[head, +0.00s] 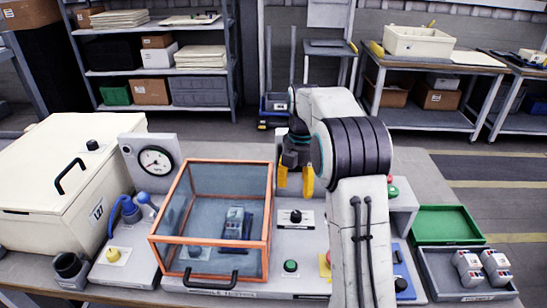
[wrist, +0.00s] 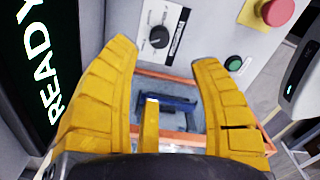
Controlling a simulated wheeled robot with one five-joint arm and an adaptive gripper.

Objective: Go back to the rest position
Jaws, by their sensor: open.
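My gripper (head: 295,181) hangs from my folded arm with its yellow fingers pointing down, just right of the orange-framed clear box (head: 210,163). It is open and empty. In the wrist view my gripper (wrist: 163,55) has its yellow fingers spread, with nothing between the tips. Behind them, a grey and blue device (wrist: 172,101) shows inside the orange frame. The same device (head: 235,222) stands inside the clear box in the head view. My arm hides part of the bench behind it.
A black knob (head: 295,216) and green button (head: 290,266) are on the bench panel. A red button (wrist: 277,11) and READY screen (wrist: 40,80) show in the wrist view. At right are a green tray (head: 447,224) and a grey tray (head: 440,290) with two modules. A white lidded chest (head: 60,190) fills the left.

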